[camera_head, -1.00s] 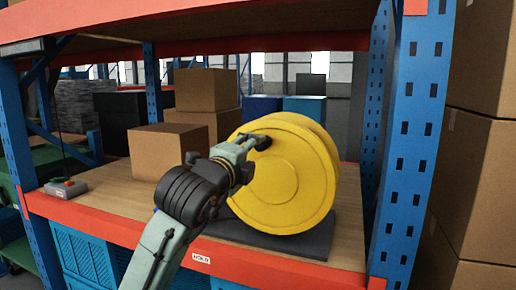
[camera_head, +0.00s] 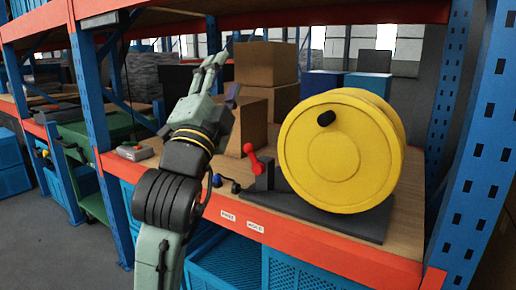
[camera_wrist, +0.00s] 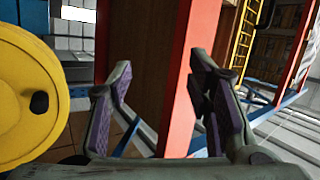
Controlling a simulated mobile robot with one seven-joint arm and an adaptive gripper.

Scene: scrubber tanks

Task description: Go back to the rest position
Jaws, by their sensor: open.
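My gripper (camera_head: 212,75) is raised in front of the shelf in the head view, left of the yellow drum. It is open and empty; in the wrist view my gripper (camera_wrist: 165,105) shows its two fingers apart with purple pads. The yellow drum (camera_head: 330,155) stands on its dark base plate (camera_head: 300,205) on the wooden shelf, with a black knob (camera_head: 326,118) near its top. The drum (camera_wrist: 28,95) also shows at the left edge of the wrist view, apart from my fingers. A lever with a red handle (camera_head: 249,151) stands beside the drum.
Cardboard boxes (camera_head: 265,62) stand behind my gripper on the shelf. Blue uprights (camera_head: 94,125) and orange beams (camera_head: 300,248) frame the shelf. Open floor (camera_head: 60,240) lies at the lower left.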

